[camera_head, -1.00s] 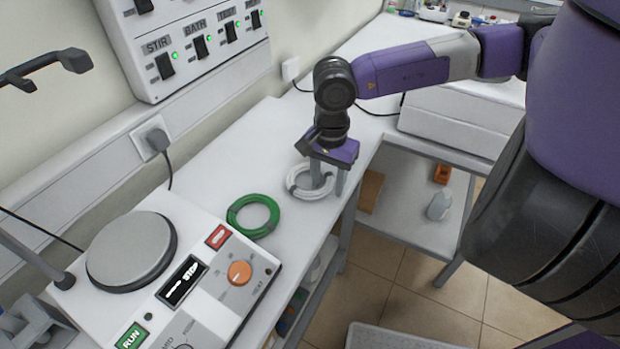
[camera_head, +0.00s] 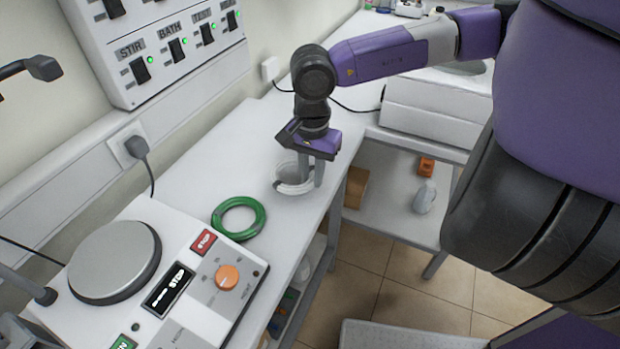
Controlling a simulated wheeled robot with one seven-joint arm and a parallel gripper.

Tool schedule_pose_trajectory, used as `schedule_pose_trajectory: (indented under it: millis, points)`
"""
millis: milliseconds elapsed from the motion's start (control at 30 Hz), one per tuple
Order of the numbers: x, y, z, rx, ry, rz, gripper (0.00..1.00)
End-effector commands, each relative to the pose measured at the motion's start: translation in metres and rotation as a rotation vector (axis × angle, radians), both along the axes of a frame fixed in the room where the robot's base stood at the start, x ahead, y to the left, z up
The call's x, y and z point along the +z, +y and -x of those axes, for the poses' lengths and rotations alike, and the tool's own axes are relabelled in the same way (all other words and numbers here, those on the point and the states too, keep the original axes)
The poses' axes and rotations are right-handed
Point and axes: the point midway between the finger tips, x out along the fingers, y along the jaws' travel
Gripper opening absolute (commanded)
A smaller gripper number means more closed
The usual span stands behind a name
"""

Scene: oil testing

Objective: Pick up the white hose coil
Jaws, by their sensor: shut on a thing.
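The white hose coil (camera_head: 290,187) is at the middle of the white bench, just beyond the green hose coil (camera_head: 238,217). My gripper (camera_head: 312,176) points down over the white coil, with its fingers at the coil's right side. It is shut on the white coil. The gripper body hides part of the coil's far side. I cannot tell whether the coil touches the bench or is slightly above it. The green coil lies flat on the bench, apart from my gripper.
A hotplate unit (camera_head: 165,277) with a round plate and orange knob stands at the front left. A switch panel (camera_head: 165,45) hangs on the wall. A lower shelf (camera_head: 390,205) at right holds a white bottle (camera_head: 424,197) and an orange item (camera_head: 426,166). Bench space left of the white coil is free.

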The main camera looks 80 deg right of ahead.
Motion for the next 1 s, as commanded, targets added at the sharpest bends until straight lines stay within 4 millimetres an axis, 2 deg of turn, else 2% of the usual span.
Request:
schedule_pose_trajectory:
  millis: [167, 400, 600, 800, 1000]
  points:
    - [0.035, -0.001, 0.0, 0.0, 0.0, 0.006, 0.0]
    - [0.102, -0.001, 0.0, 0.0, -0.001, 0.006, 0.0]
    - [0.148, -0.001, 0.0, -0.001, 0.0, 0.003, 0.0]
    - [0.174, 0.0, 0.0, -0.002, 0.0, 0.001, 0.0]
    - [0.183, 0.0, 0.0, 0.0, 0.0, -0.001, 0.0]
